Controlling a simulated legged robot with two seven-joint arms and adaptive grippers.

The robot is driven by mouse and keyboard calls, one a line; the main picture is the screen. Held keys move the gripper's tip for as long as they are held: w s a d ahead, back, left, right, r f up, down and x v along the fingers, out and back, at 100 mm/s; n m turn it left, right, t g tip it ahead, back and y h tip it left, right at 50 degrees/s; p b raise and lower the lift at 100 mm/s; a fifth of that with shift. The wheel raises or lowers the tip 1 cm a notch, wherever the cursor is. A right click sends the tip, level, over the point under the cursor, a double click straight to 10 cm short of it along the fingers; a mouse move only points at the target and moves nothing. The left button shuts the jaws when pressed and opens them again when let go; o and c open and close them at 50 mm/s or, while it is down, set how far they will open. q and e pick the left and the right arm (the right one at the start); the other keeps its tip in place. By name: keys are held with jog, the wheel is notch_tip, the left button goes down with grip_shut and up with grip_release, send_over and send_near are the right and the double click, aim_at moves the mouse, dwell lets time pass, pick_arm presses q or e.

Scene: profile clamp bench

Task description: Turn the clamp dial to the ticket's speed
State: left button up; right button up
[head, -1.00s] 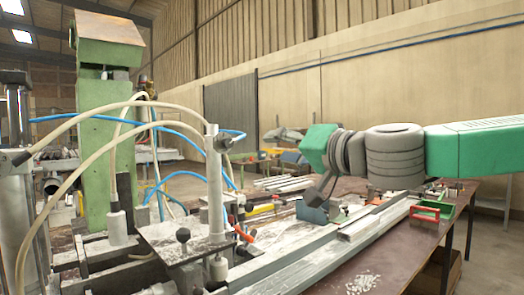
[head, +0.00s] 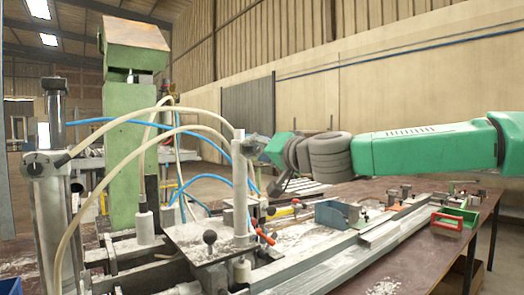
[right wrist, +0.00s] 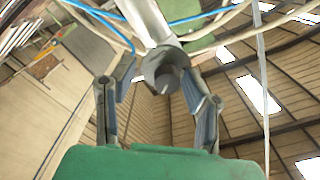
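A grey round dial (right wrist: 165,70) with a pale mark sits at the end of a grey cylinder in the right wrist view. In the head view the upright grey post (head: 240,190) stands on the clamp bench, with its top by my right gripper (head: 254,146). In the right wrist view my right gripper (right wrist: 163,88) has its two fingers apart, one on each side of the dial. Gaps show between the fingers and the dial, so they look open and not closed on it. My left gripper is not in view.
Cream hoses (head: 120,155) and blue hoses arch close around the post. A green column (head: 135,130) stands behind at the left. Metal profiles (head: 340,260), a blue-grey block (head: 337,213) and a green and red tray (head: 455,217) lie along the bench to the right.

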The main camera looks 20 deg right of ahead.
jog(key=shift+w+a, duration=0.1)
jog(key=shift+a, duration=0.6)
jog(key=shift+a+r, duration=0.1)
jog(key=shift+a, duration=0.25)
jog(key=c, duration=0.6)
jog(key=shift+c, duration=1.4)
jog(key=shift+w+d, duration=0.2)
jog(key=shift+d, duration=0.65)
jog(key=shift+s+a+r, duration=0.1)
jog(key=shift+a+r, duration=0.1)
jog(key=shift+r, duration=0.05)
jog(key=o, duration=0.8)
jog(key=shift+r, duration=0.1)
jog(key=shift+o, duration=0.4)
jog(key=shift+s+d, duration=0.3)
jog(key=shift+s, duration=0.1)
jog(key=v, duration=1.2)
jog(key=shift+d, duration=0.5)
